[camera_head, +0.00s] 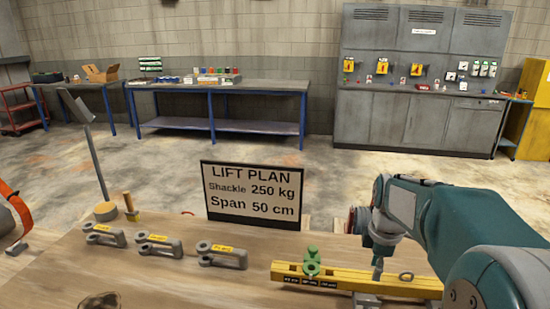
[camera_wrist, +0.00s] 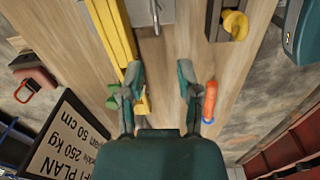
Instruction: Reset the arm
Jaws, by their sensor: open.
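My teal arm reaches in from the right in the head view, bent at the elbow. My gripper (camera_wrist: 160,78) shows in the wrist view with its two fingers apart and nothing between them, bare wood showing in the gap. In the head view its end (camera_head: 378,262) points down near the yellow beam (camera_head: 345,280); I cannot tell the exact gap. The beam also shows at upper left in the wrist view (camera_wrist: 113,30). A green shackle (camera_head: 312,262) sits on the beam's left part. It is partly hidden behind my left finger in the wrist view (camera_wrist: 116,98).
Three grey shackles with yellow tags, (camera_head: 104,236), (camera_head: 158,246) and (camera_head: 222,257), lie on the wooden table (camera_head: 180,290) at left. A "LIFT PLAN" sign (camera_head: 253,195) stands behind them. An orange piece (camera_wrist: 210,100) is close beside my right finger. The table's front middle is clear.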

